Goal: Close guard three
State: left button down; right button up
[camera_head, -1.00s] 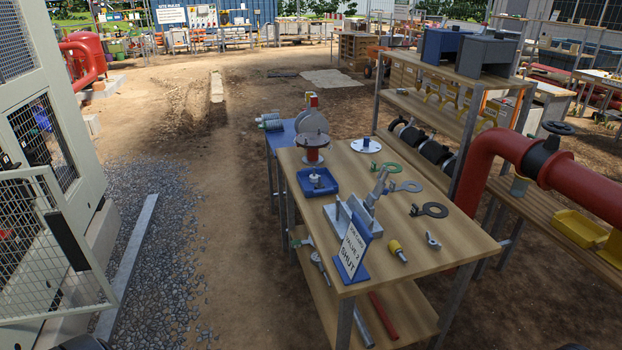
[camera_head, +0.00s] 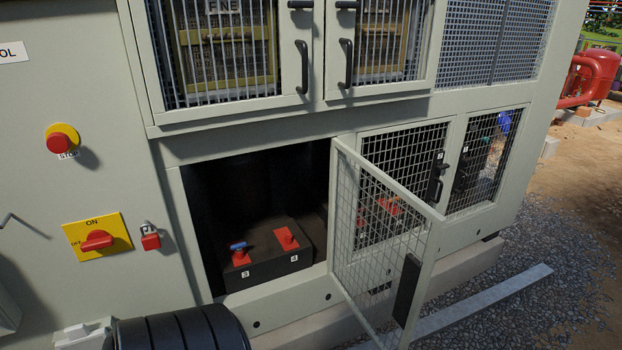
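A mesh guard door (camera_head: 385,255) stands swung out from the lower front of the grey chiller cabinet (camera_head: 255,140). It is hinged at the right side of a dark opening (camera_head: 250,195) and carries a black handle (camera_head: 407,290) near its free edge. I cannot read a number on this door. Two more mesh guards, the nearer one (camera_head: 400,150) and the farther one (camera_head: 482,165), sit shut to its right with black handles. Neither of my grippers is in view.
A yellow switch plate (camera_head: 97,243) and a stop button (camera_head: 61,139) are on the left panel. Gravel (camera_head: 535,235) and a pale kerb strip (camera_head: 490,305) lie at right.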

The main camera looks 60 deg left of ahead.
aim_at(414, 281)
jog(key=i+u, duration=0.45)
jog(key=i+l+u, duration=0.2)
jog(key=u, duration=0.3)
jog(key=i+l+u, duration=0.3)
jog(key=u, duration=0.15)
jog(key=i+l+u, duration=0.3)
jog(key=u, duration=0.2)
jog(key=i+l+u, duration=0.15)
jog(key=l+u, duration=0.3)
jog(key=l, duration=0.15)
jog(key=l+u, duration=0.95)
jog(key=i+l, duration=0.05)
jog(key=l, duration=0.05)
